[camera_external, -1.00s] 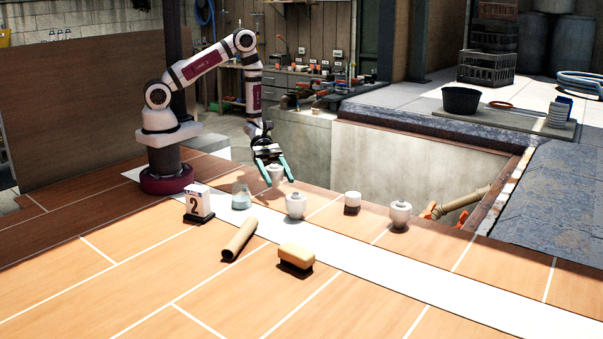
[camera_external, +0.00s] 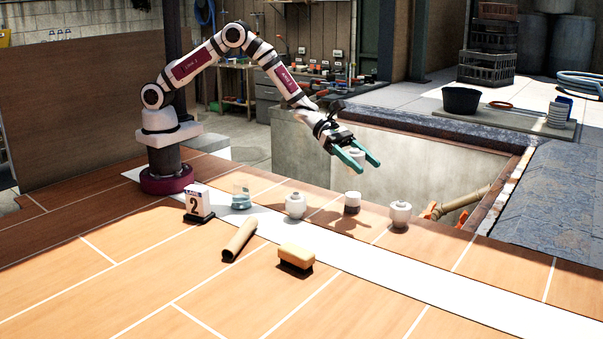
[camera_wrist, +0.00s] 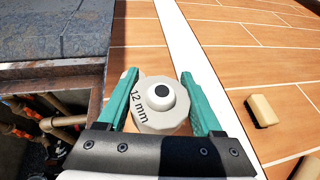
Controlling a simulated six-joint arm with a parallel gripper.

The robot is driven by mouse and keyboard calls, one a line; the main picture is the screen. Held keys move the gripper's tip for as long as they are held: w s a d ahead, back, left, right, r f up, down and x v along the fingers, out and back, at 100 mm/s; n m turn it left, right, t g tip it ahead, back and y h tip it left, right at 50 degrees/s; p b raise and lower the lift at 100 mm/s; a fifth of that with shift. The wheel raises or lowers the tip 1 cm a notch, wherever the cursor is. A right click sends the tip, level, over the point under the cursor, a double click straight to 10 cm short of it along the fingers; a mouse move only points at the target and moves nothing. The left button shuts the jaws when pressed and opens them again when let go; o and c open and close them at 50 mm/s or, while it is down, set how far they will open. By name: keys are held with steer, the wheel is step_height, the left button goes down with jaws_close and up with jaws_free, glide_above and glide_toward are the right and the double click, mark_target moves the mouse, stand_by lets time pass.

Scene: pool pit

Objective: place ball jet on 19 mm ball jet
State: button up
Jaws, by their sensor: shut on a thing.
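My gripper (camera_external: 368,156) is shut on a pale ball jet (camera_external: 354,157), held in the air above the back edge of the deck. In the wrist view this ball jet (camera_wrist: 172,121) reads "12 mm" and has a round white top with a dark centre, between the teal fingers (camera_wrist: 161,82). Two similar white ball jets stand upright on the deck: one left of centre (camera_external: 295,207) and one at the right (camera_external: 400,215). Their size marks cannot be read. My gripper is above and between these two, touching neither.
An open pit (camera_external: 410,165) lies behind the deck.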

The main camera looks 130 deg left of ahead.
steer(key=w+d+r+n+y, duration=0.1)
steer(key=w+d+r, duration=0.1)
steer(key=w+d, duration=0.25)
steer(key=w+d+r+y, duration=0.1)
steer(key=w+d+r, duration=0.2)
steer(key=w, duration=0.2)
glide_above(400, 216)
steer(key=w+a, duration=0.2)
steer(key=f, duration=0.7)
steer(key=shift+s, duration=0.2)
step_height(400, 216, down, 4)
steer(key=shift+a+f, duration=0.1)
steer(key=shift+a, duration=0.05)
steer(key=shift+f, duration=0.1)
steer(key=o, duration=1.4)
steer(key=shift+c, duration=0.2)
